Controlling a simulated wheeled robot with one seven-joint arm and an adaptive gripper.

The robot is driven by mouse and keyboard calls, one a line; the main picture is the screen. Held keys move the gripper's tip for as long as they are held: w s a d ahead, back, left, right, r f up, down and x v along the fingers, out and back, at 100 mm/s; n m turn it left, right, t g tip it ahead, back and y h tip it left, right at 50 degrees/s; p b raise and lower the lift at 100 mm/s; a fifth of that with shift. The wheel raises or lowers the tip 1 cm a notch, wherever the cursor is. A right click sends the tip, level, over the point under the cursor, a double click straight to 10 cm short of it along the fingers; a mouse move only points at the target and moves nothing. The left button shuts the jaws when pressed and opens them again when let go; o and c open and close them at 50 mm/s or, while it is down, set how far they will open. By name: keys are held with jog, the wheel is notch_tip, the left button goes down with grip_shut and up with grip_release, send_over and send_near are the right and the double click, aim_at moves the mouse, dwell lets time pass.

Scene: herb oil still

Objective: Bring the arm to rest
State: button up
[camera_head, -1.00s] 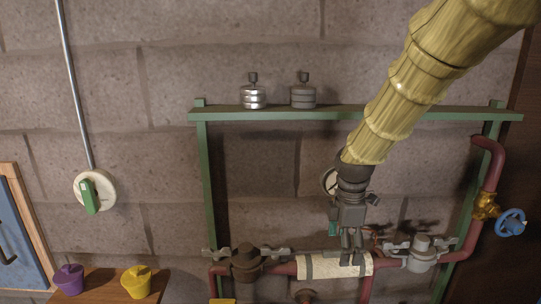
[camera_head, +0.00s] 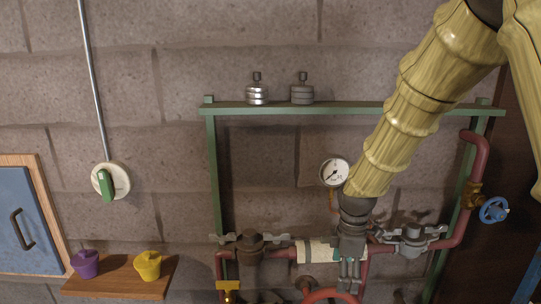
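My arm, in a yellow ribbed sleeve, reaches down from the upper right in the head camera view. My gripper (camera_head: 349,276) hangs at its end, pointing down, in front of the pipe with the pale wrap (camera_head: 315,251). The fingers are small and dark, and I cannot tell whether they are apart or closed. No held object shows between them. The gripper hides part of the pipe and wrap.
A green frame (camera_head: 213,170) carries red pipes, a pressure gauge (camera_head: 334,172) and a blue valve wheel (camera_head: 493,210). Two weights (camera_head: 257,92) stand on its top bar. A wooden shelf (camera_head: 117,283) holds a purple pot (camera_head: 85,264) and a yellow pot (camera_head: 148,265). A green-handled switch (camera_head: 107,185) is left.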

jog(key=s+d+f+m, duration=0.1)
jog(key=s+f+m, duration=0.45)
jog(key=f, duration=0.75)
jog(key=s+f+m, duration=0.3)
jog(key=s+f, duration=0.5)
jog(key=f, duration=0.5)
jog(key=s+d+f+m, duration=0.1)
jog(key=s+f+m, duration=0.4)
jog(key=s, duration=0.6)
jog(key=s+d+f+m, duration=0.2)
jog(key=s+f+m, duration=0.2)
jog(key=s+f, duration=0.55)
notch_tip(320, 180, down, 12)
jog(key=s+b, duration=0.1)
jog(key=b, duration=1.3)
jog(key=shift+s+a+r, duration=0.15)
jog(key=shift+s+a, duration=0.1)
jog(key=shift+s, duration=0.15)
jog(key=shift+d, duration=0.1)
